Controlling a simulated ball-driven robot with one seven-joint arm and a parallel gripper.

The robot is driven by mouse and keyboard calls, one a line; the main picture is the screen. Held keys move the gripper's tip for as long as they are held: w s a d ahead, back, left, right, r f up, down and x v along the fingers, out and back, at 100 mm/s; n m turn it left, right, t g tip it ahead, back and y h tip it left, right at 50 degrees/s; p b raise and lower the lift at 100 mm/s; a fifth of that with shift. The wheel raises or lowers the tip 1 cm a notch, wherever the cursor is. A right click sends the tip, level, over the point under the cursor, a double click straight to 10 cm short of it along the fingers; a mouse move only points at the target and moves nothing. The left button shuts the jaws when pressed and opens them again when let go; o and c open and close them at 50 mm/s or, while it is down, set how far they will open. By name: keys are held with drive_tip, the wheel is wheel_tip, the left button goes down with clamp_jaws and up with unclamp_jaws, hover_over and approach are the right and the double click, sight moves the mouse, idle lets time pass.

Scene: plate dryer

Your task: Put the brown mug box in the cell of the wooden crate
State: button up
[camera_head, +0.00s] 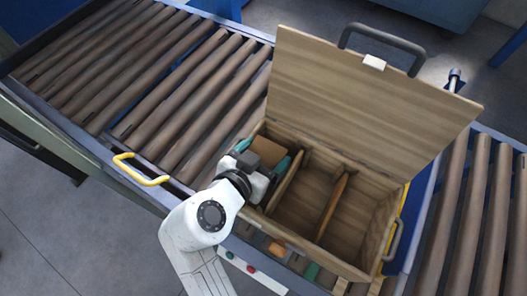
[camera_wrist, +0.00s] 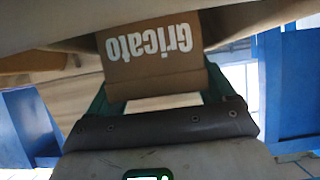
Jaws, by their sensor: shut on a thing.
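The brown mug box (camera_head: 268,151) is held between the teal fingers of my gripper (camera_head: 264,161). In the wrist view the box (camera_wrist: 150,75) shows white "Gricato" lettering upside down, with a finger on each side. The wooden crate (camera_head: 378,235) stands with its lid (camera_head: 365,110) raised. Two dividers, one on the left (camera_head: 284,184) and one on the right (camera_head: 333,206), split it into three cells. The box is at the leftmost cell, near the crate's left wall. I cannot tell how deep it is. The middle and right cells look empty.
The crate is among roller conveyors, with rollers (camera_head: 165,75) on the left and more (camera_head: 470,215) on the right. A yellow handle (camera_head: 141,170) is at the left conveyor's edge. The raised lid stands behind the cells. Small coloured items lie below the crate's front.

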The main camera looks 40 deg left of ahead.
drive_tip(key=shift+f+b, duration=0.4)
drive_tip(key=shift+b, duration=0.1)
drive_tip(key=shift+f, duration=0.2)
drive_tip(key=o, duration=1.1)
drive_tip(key=shift+r, duration=0.15)
drive_tip(key=shift+r+p, duration=0.55)
drive_tip(key=shift+r, duration=0.05)
drive_tip(key=b+v, duration=0.1)
drive_tip(key=v, duration=1.1)
drive_tip(key=shift+f, duration=0.2)
